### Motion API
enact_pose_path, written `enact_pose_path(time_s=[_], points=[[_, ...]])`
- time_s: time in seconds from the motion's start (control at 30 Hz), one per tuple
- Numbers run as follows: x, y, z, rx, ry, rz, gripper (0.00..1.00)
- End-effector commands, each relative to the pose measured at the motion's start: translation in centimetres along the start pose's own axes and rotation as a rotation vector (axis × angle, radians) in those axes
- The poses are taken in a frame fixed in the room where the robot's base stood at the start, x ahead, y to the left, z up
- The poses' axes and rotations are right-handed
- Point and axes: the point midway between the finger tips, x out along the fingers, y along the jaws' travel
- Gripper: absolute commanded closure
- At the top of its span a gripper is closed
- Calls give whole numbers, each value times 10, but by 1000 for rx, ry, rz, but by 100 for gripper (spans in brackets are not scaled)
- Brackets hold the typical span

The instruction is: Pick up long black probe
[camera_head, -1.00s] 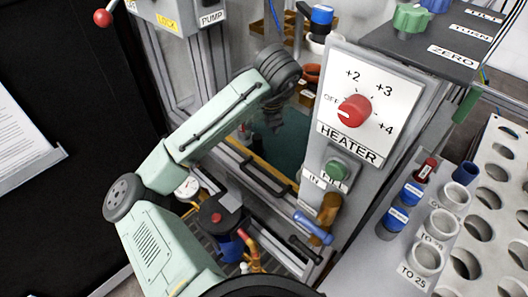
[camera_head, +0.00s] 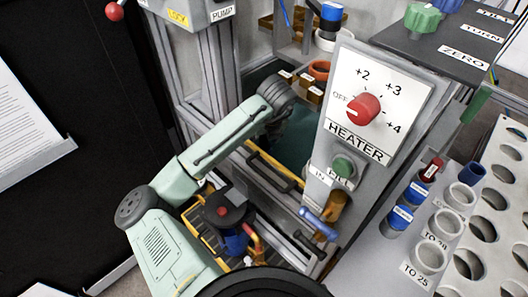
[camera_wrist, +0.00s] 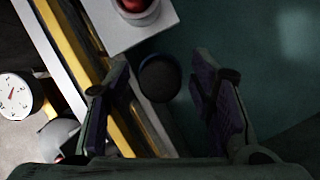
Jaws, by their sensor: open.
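My gripper (camera_wrist: 160,66) is open, with one finger on each side of a dark round thing (camera_wrist: 160,80) in the wrist view. This thing looks like a black cylinder seen end-on. It may be the long black probe, but its length is hidden. It appears between the fingers with gaps on both sides, and its depth relative to the fingertips is unclear. In the head view my wrist is over the recess left of the heater panel, and my fingers are hidden behind it. No probe can be made out there.
The yellow-edged rail (camera_wrist: 85,70) runs close by my left finger. A white block with a red round part (camera_wrist: 138,8) is above in the wrist view. The heater panel (camera_head: 372,100) stands right of my arm. Dark teal space (camera_wrist: 270,75) lies right of my fingers.

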Motion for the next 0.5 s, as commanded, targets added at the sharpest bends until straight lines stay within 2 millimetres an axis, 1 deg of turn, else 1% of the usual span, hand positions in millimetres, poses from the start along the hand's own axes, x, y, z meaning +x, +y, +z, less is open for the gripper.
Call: enact_pose_path(time_s=[0.07,0.5], points=[[0,0,0,0,0,0,51],[-1,0,0,0,0,-1,80]])
